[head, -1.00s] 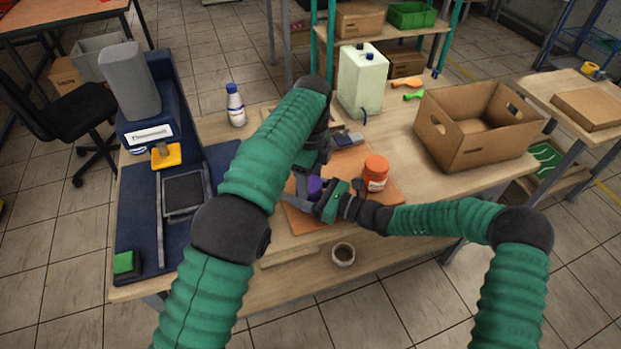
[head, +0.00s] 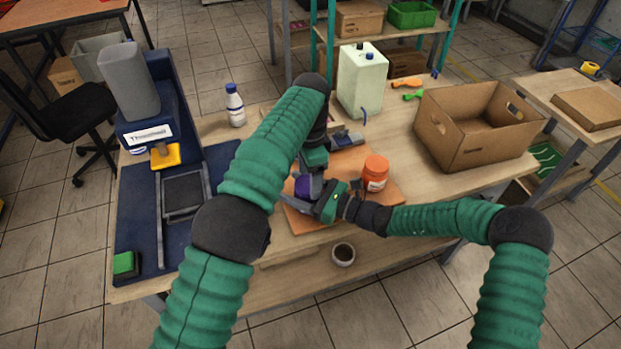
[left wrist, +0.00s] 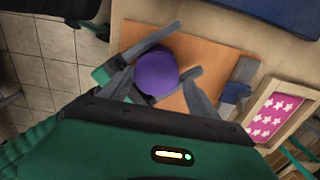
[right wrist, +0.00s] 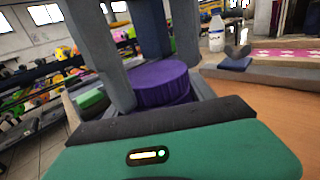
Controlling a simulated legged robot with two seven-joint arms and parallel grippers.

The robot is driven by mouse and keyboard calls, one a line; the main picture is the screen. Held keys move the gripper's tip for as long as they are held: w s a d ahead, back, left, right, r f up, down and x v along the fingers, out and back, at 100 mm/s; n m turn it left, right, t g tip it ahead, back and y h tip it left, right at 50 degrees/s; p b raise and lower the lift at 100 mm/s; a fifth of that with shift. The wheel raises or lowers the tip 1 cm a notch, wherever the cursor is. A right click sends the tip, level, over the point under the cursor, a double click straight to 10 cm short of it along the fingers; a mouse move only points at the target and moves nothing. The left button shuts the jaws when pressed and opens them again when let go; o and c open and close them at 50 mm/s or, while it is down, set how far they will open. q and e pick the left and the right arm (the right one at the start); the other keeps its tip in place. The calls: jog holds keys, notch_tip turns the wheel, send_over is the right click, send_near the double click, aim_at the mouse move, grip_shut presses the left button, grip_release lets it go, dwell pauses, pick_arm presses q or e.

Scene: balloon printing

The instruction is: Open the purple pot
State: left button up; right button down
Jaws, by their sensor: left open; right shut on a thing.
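The purple pot (head: 304,187) stands upright on the orange board (head: 349,159), between my two grippers. Its round purple lid shows from above in the left wrist view (left wrist: 157,72) and from the side in the right wrist view (right wrist: 161,82). My right gripper (head: 321,203) is shut on the purple pot from the right, low down. My left gripper (left wrist: 160,78) points down over the pot, open, with its fingers on either side of the lid. Whether these fingers touch the lid cannot be told. The pot's lower body is mostly hidden by my grippers.
An orange jar (head: 375,174) stands close right of my right gripper. A navy printing machine (head: 132,220) is on the left, a cardboard box (head: 470,150) on the right, a white canister (head: 362,85) behind.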

pick_arm(q)
jog(key=shift+s+d, duration=0.2)
jog(key=shift+d, duration=0.15)
notch_tip(320, 180, up, 4)
jog(key=shift+r, duration=0.15)
jog(key=shift+a+r, duration=0.1)
jog(key=shift+r, duration=0.1)
jog(key=shift+c, duration=0.3)
jog(key=shift+r+m, duration=0.3)
jog(key=shift+m, duration=0.9)
jog(key=m, duration=0.1)
jog(key=r+m, duration=0.1)
jog(key=m, duration=0.2)
jog(key=shift+s+a+r, duration=0.15)
jog(key=shift+a+r, duration=0.1)
jog(key=shift+r, duration=0.15)
jog(key=m, duration=0.2)
jog(key=shift+a+r+m, duration=0.15)
jog(key=shift+r+m, duration=0.15)
notch_tip(320, 180, down, 8)
jog(key=shift+r, duration=0.1)
